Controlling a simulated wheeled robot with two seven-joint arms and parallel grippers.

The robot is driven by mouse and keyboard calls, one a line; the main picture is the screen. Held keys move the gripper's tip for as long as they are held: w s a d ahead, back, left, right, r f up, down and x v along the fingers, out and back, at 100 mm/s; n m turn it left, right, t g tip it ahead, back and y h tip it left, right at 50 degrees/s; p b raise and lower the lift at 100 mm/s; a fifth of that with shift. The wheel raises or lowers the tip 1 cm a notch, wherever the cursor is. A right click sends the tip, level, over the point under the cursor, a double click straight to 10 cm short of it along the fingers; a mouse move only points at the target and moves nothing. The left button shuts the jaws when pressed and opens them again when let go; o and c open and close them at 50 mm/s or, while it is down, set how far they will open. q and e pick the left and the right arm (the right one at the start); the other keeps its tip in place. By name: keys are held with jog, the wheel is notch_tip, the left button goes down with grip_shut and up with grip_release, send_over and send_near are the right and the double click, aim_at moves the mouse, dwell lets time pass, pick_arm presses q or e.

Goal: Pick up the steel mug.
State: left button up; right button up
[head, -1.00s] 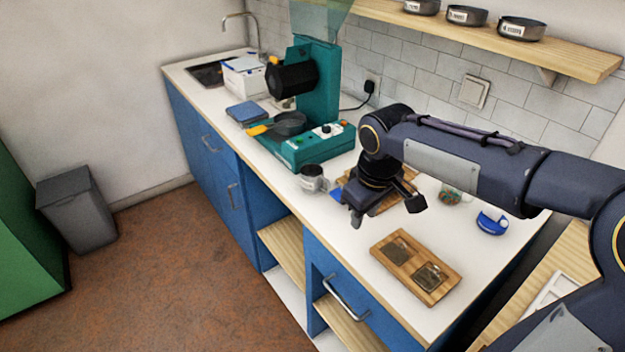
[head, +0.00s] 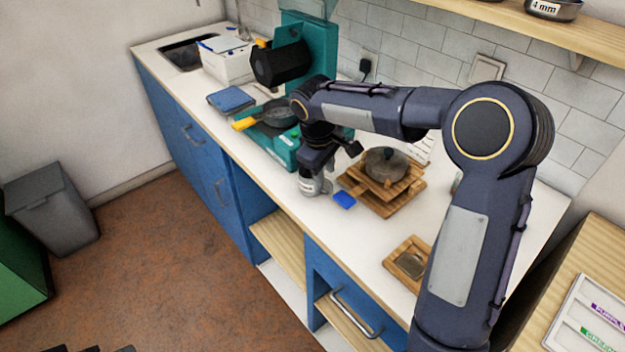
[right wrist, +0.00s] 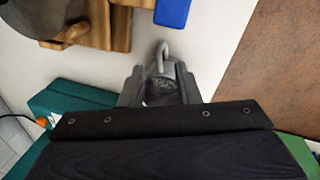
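The steel mug (head: 312,184) stands on the white counter in front of the teal machine. My right gripper (head: 313,170) points down over it and hides its upper part. In the right wrist view the mug (right wrist: 163,88) sits between the two fingers of the right gripper (right wrist: 161,92), its handle pointing away from the palm. The fingers are close on both sides; whether they press on the mug I cannot tell. Dark parts at the bottom left edge of the head view may belong to my left arm; its fingers cannot be made out.
A blue block (head: 344,200) lies just right of the mug. Beside it a lidded pot (head: 386,162) stands on stacked wooden boards (head: 405,203). The teal machine (head: 318,50) and a dark pan (head: 275,113) are behind. A wooden tray (head: 398,250) lies nearer, partly behind my arm.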

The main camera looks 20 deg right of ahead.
aim_at(326, 180)
jog(key=f, duration=0.2)
jog(key=d+f, duration=0.1)
jog(key=f, duration=0.1)
jog(key=shift+w+f, duration=0.2)
jog(key=shift+c, duration=0.3)
grip_shut()
